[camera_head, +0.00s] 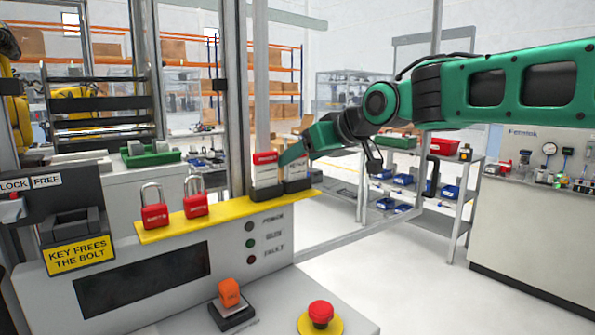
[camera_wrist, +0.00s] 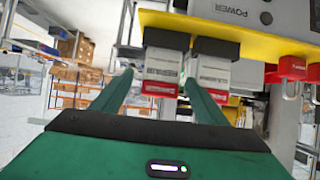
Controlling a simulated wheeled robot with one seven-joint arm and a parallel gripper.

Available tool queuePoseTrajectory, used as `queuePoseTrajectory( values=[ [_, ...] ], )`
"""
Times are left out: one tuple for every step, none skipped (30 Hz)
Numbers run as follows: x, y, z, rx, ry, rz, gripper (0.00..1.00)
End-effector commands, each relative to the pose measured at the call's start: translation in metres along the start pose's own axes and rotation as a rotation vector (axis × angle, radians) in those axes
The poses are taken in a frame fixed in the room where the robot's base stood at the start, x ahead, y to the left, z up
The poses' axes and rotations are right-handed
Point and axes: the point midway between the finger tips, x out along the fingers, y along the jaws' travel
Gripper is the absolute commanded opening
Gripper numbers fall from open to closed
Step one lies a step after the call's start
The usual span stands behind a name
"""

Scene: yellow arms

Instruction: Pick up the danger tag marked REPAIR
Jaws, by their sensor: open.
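Two danger tags with red bands and white faces stand side by side in dark holders on the yellow shelf (camera_head: 215,222). The left tag (camera_head: 265,174) shows clearly in the head view; the right tag (camera_head: 298,171) is partly hidden by my gripper (camera_head: 290,155). In the wrist view, which is upside down, my open gripper (camera_wrist: 159,78) has its fingers on either side of the left-hand tag (camera_wrist: 160,69), the head view's right one. The other tag (camera_wrist: 214,75) is beside it, outside the right finger. The lettering is too small to tell which is marked REPAIR.
Two red padlocks (camera_head: 154,214) (camera_head: 195,204) stand farther left on the shelf. Below are an orange switch (camera_head: 229,292) and a red emergency button (camera_head: 320,313). A grey upright post (camera_head: 235,100) rises close behind the tags. Open floor lies to the right.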

Motion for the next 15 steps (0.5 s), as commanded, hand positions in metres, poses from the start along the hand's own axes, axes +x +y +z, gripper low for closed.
queuePoseTrajectory(
  values=[
    [-0.0002, 0.0001, -0.0004, 0.000, 0.001, 0.000, 0.67],
    [-0.0004, 0.0001, -0.0004, 0.000, 0.001, 0.000, 0.67],
    [-0.0005, 0.0001, -0.0005, 0.000, 0.001, 0.000, 0.67],
    [-0.0005, 0.0001, -0.0005, 0.000, 0.001, 0.000, 0.67],
    [-0.0006, 0.0002, -0.0005, 0.000, 0.001, 0.000, 0.62],
    [-0.0006, 0.0002, -0.0005, 0.000, 0.001, 0.000, 0.53],
    [-0.0007, 0.0002, -0.0005, 0.000, 0.001, 0.000, 0.46],
    [-0.0007, 0.0002, -0.0005, 0.000, 0.001, 0.000, 0.39],
    [-0.0007, 0.0002, -0.0005, 0.000, 0.001, 0.000, 0.29],
    [-0.0008, 0.0002, -0.0005, 0.000, 0.001, 0.000, 0.23],
    [-0.0008, 0.0002, -0.0005, 0.000, 0.001, 0.000, 0.23],
    [-0.0009, 0.0003, -0.0006, 0.000, 0.001, 0.000, 0.23],
    [-0.0009, 0.0003, -0.0006, 0.000, 0.001, 0.000, 0.23],
    [-0.0009, 0.0003, -0.0006, 0.000, 0.001, 0.000, 0.23],
    [-0.0010, 0.0003, -0.0006, 0.000, 0.001, 0.000, 0.23]
  ],
)
